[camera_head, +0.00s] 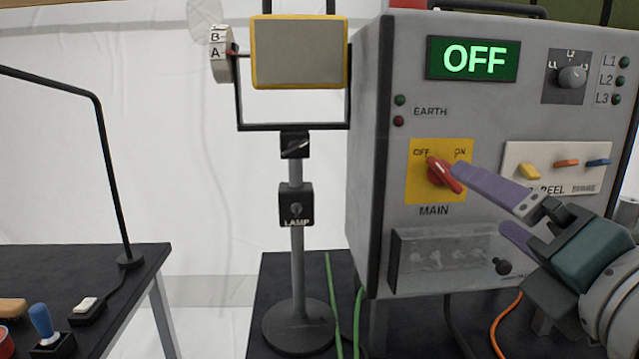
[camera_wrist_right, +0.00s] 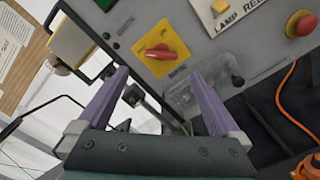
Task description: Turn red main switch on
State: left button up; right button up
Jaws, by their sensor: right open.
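The red main switch (camera_head: 444,175) is a rotary knob on a yellow plate (camera_head: 423,190) marked OFF, ON and MAIN, on the front of the grey panel box. Its narrow end points up-left to OFF. A green display (camera_head: 473,59) above reads OFF. My right gripper (camera_head: 478,205) has purple fingers spread apart, close in front of the panel at the right of the knob. In the right wrist view the red main switch (camera_wrist_right: 160,53) shows beyond and between the open fingers (camera_wrist_right: 157,88), with nothing between them. My left gripper is not in view.
A lamp on a stand (camera_head: 297,220) stands left of the box. A clear cover (camera_head: 440,257) sits below the switch. Coloured rockers (camera_head: 565,164) and a selector dial (camera_head: 571,77) are at the right. A black table (camera_head: 150,262) holds a blue-handled joystick (camera_head: 42,322).

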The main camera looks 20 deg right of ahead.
aim_at(444, 175)
jog(key=p+x, duration=0.1)
jog(key=x, duration=0.8)
jog(key=shift+d, duration=0.2)
jog(key=shift+s, duration=0.1)
jog(key=c, duration=1.3)
